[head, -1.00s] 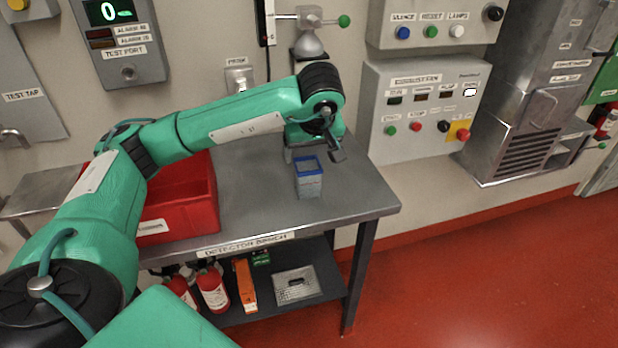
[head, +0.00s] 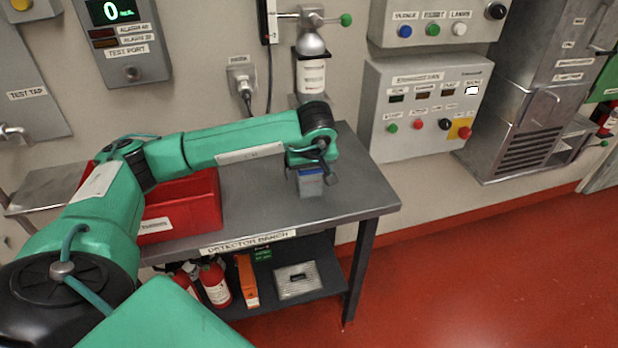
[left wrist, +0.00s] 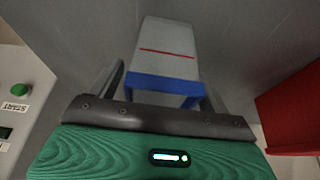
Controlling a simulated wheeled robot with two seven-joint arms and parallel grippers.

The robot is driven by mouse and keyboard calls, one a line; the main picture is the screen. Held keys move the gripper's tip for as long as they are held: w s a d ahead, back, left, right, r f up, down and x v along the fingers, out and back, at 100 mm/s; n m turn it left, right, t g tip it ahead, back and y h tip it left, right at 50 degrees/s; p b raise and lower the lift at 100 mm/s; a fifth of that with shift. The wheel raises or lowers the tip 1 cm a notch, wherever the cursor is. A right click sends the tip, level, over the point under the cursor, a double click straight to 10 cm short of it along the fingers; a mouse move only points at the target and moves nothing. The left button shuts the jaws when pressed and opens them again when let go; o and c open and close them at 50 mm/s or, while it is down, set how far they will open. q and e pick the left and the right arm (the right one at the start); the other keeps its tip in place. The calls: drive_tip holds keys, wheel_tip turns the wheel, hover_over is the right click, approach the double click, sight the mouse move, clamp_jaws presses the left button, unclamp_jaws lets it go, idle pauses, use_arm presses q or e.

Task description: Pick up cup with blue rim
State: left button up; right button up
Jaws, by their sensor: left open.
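The cup with the blue rim (head: 310,184) is a grey, square-sided cup standing on the bench near its front right part. My left gripper (head: 316,178) is right over it, and hides much of its upper part in the head view. In the left wrist view the cup (left wrist: 166,45) shows its grey side with a red line, and its blue rim lies toward the gripper. The left gripper (left wrist: 160,92) is open, with one finger on each side of the rim. I cannot tell whether the fingers touch the cup. My right gripper is not in view.
A red bin (head: 180,212) stands on the bench (head: 250,205) left of the cup. A cylinder (head: 311,75) stands at the back near the wall. A lower shelf holds red extinguishers (head: 214,284), an orange box (head: 246,280) and a grey tray (head: 296,281). The bench's right end is clear.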

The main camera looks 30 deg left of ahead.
use_arm(q)
drive_tip(key=c, duration=1.1)
drive_tip(key=shift+o, duration=0.2)
drive_tip(key=shift+r, duration=0.1)
